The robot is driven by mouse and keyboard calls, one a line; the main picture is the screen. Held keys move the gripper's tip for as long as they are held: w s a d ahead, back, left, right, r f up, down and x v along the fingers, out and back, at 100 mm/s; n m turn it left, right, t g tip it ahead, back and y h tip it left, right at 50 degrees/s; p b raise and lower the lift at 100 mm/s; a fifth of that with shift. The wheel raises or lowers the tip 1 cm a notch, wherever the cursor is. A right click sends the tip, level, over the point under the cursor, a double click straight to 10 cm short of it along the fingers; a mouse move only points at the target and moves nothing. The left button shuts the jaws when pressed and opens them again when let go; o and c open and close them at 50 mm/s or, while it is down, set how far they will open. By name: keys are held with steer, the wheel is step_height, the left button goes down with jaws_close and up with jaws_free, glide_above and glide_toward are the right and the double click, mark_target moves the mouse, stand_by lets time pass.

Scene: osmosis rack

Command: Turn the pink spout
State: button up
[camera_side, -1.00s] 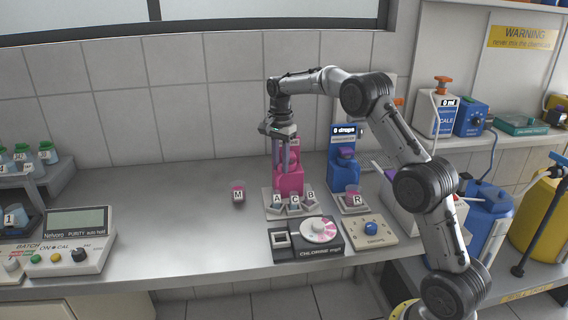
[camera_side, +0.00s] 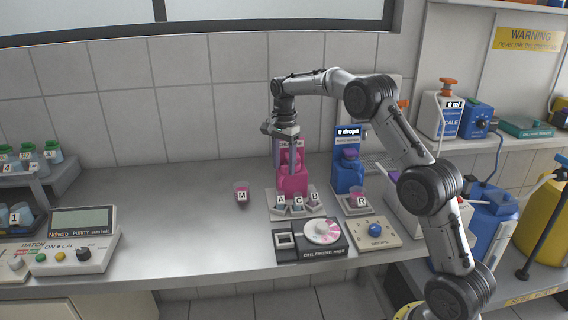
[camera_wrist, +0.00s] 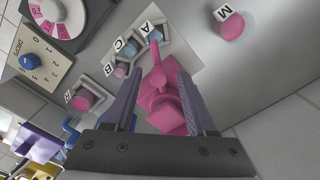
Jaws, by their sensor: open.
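The pink dispenser (camera_side: 292,184) stands on a light plate with cups marked A (camera_side: 279,204), C (camera_side: 297,204) and B (camera_side: 314,199) in front of it. In the wrist view its pink spout (camera_wrist: 157,54) points toward cup A (camera_wrist: 155,34), with its tip close to that cup. Cup C (camera_wrist: 131,48) and cup B (camera_wrist: 120,70) lie to the left. My gripper (camera_wrist: 159,80) is open and points down at the dispenser, with one finger on each side of the pink top. I cannot tell whether either finger touches it. In the side view my gripper (camera_side: 286,160) partly hides the dispenser's top.
Cup M (camera_side: 242,194) stands alone to the left. A blue dispenser (camera_side: 348,176) with cup R (camera_side: 359,200) stands to the right. The chlorine dial device (camera_side: 310,240) and a blue-knob box (camera_side: 373,231) lie in front. The counter's left middle is clear.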

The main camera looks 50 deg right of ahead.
mark_target(284, 166)
step_height(284, 166, up, 14)
stand_by(0.6)
steer(key=shift+f, duration=0.1)
